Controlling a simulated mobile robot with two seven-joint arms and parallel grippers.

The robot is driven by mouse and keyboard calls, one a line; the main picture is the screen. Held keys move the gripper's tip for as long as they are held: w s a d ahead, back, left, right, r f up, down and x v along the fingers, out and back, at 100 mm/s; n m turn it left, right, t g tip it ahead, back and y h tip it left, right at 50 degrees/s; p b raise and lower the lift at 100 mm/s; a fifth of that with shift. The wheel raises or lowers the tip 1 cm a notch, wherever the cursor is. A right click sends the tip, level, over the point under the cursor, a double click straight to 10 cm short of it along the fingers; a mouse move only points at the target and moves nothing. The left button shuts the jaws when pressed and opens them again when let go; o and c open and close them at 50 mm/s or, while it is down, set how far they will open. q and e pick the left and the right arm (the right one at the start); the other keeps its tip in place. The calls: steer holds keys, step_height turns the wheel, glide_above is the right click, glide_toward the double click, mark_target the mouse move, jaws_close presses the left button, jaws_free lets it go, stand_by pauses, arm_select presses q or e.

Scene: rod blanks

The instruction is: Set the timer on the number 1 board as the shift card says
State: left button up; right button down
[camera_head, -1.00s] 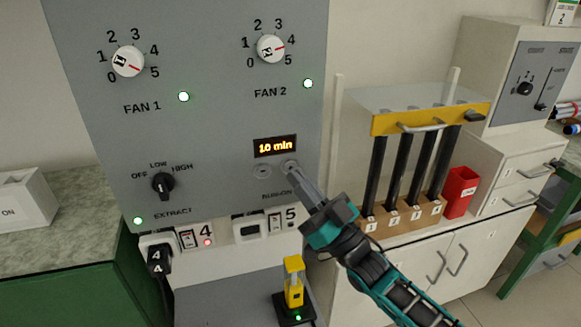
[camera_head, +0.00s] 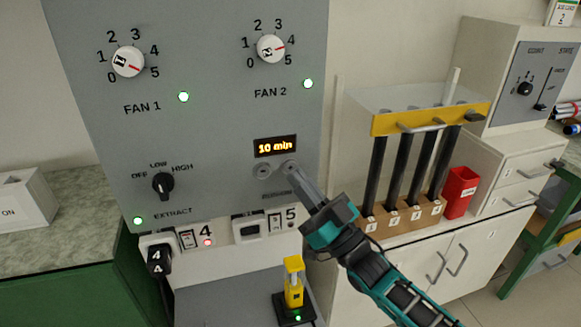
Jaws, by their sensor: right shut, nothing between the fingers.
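The grey board (camera_head: 215,120) carries a small timer display (camera_head: 275,146) that reads "10 min" in orange. Below the display are two round buttons; the left button (camera_head: 263,171) is in plain view. My right gripper (camera_head: 290,168) is shut and empty, its tips at the right button, which they largely hide. I cannot tell whether they press it. The label under the buttons is partly covered. No shift card that I can read is in view. My left gripper is not in view.
The board also holds the FAN 1 dial (camera_head: 128,62), FAN 2 dial (camera_head: 271,48) and EXTRACT knob (camera_head: 163,185). Sockets run below, with a black plug (camera_head: 158,261) in one. A yellow device (camera_head: 293,284) stands under my gripper. A rack of dark rods (camera_head: 400,160) is right.

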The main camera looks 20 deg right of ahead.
steer(key=shift+w, duration=0.15)
stand_by(0.3)
steer(key=shift+w, duration=0.3)
steer(key=shift+w+b, duration=0.35)
steer(key=shift+b, duration=0.05)
stand_by(0.5)
steer(key=shift+s, duration=0.15)
steer(key=shift+s+p, duration=0.5)
steer(key=shift+s, duration=0.15)
steer(key=s+p, duration=0.2)
steer(key=s, duration=0.3)
steer(key=shift+d, duration=0.1)
